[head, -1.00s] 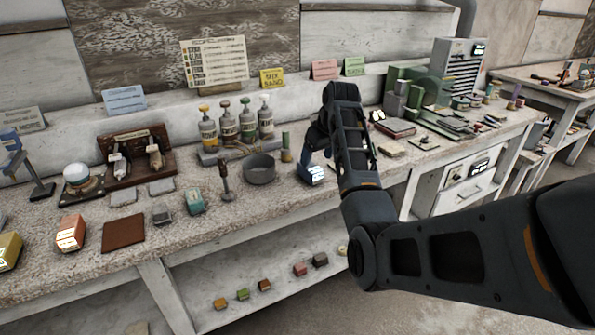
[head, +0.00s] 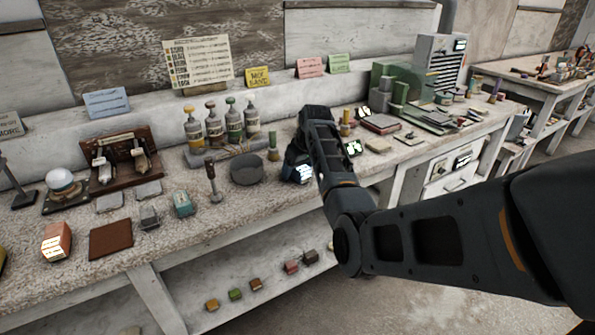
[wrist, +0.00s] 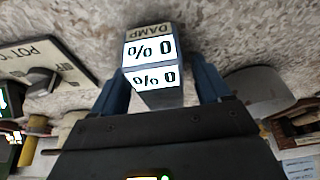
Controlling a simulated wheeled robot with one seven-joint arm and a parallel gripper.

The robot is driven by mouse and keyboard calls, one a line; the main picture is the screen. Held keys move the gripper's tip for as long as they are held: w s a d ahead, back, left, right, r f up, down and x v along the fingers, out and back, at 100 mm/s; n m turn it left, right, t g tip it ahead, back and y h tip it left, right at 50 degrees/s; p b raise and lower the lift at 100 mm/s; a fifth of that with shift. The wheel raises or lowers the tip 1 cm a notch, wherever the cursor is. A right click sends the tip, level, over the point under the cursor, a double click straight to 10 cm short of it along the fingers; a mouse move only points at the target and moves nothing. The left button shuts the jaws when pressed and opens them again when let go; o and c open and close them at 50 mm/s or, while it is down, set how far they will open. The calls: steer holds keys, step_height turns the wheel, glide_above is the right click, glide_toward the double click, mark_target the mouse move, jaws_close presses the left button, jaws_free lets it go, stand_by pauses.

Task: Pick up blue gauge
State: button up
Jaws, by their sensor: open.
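The blue gauge is a small block with a lit "0%" face (wrist: 150,50) under a "DAMP" label in the wrist view. It stands on the bench, and its lit face shows in the head view (head: 302,174) below my wrist. My gripper (wrist: 158,72) is open, with one blue finger on each side of the gauge. I cannot tell whether either finger touches it. In the head view my gripper (head: 297,160) is over the gauge, and its fingers are mostly hidden.
A grey bowl (head: 247,170) stands just left of the gauge. Behind it are a green-topped pot (head: 273,148) and several bottles (head: 233,122). A panel with a knob (wrist: 40,82) lies close by in the wrist view. The front bench edge is near.

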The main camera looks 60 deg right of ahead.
steer(key=shift+c, duration=0.2)
steer(key=c, duration=1.1)
steer(key=shift+r, duration=0.15)
steer(key=shift+r, duration=0.6)
step_height(320, 180, up, 3)
steer(key=shift+f+b, duration=0.1)
steer(key=shift+b, duration=0.3)
steer(key=s+d+r, duration=0.1)
steer(key=s+r, duration=0.1)
steer(key=s, duration=0.1)
steer(key=s+d+r, duration=0.2)
steer(key=s, duration=0.2)
steer(key=s+d+r+b, duration=0.1)
steer(key=s+d+r, duration=0.1)
steer(key=s, duration=0.1)
steer(key=shift+s+d+r, duration=0.1)
steer(key=shift+s+r, duration=0.15)
steer(key=shift+r, duration=0.15)
